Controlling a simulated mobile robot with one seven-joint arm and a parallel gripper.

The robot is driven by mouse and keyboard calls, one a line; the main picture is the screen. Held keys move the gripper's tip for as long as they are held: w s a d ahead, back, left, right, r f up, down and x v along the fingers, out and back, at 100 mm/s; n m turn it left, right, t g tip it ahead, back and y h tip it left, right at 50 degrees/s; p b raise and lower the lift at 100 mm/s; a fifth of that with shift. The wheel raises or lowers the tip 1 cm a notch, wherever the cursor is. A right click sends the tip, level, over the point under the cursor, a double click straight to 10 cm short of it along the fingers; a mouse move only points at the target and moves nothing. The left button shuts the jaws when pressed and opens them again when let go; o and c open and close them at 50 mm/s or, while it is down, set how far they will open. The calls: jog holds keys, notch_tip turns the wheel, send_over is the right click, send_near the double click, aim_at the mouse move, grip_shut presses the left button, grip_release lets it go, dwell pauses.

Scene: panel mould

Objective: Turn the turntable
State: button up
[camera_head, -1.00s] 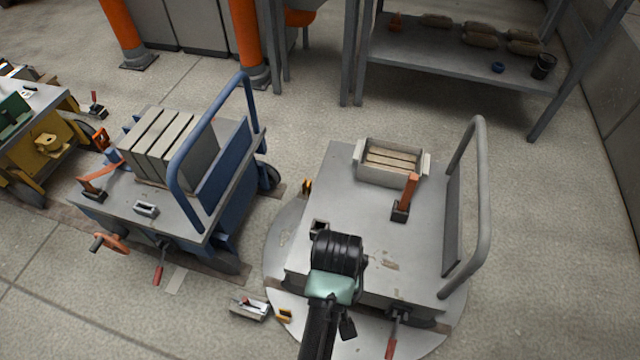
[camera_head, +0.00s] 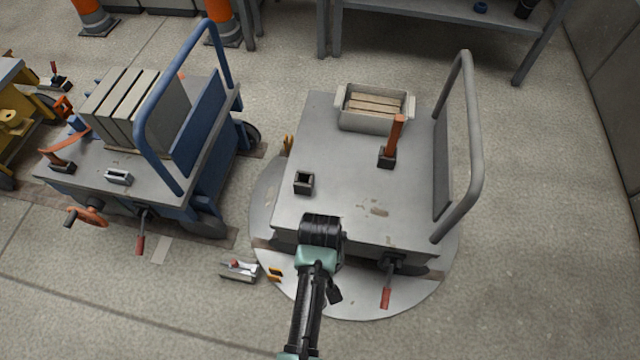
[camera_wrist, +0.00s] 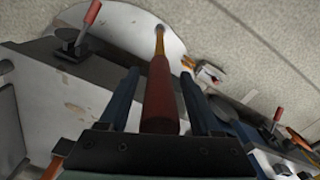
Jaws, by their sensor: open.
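The turntable (camera_head: 405,297) is a round grey plate in the floor, under a grey cart (camera_head: 345,190). Part of its plate shows at the top of the wrist view (camera_wrist: 120,15). In the head view my wrist is over the cart's front edge and hides my fingers. In the wrist view my gripper (camera_wrist: 160,78) is open, with one finger on each side of a dark red grip (camera_wrist: 159,100). The grip's thin orange-brown shaft runs toward the plate. I cannot tell whether the fingers touch the grip, and its base is unclear.
A blue cart (camera_head: 205,130) with grey slabs stands at the left. A small metal box with a red lever (camera_head: 240,270) lies on the floor beside the plate. A red-handled lever (camera_head: 386,297) hangs at the grey cart's front. Floor at right is clear.

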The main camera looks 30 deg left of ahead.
grip_shut()
dwell(0.3)
dwell(1.1)
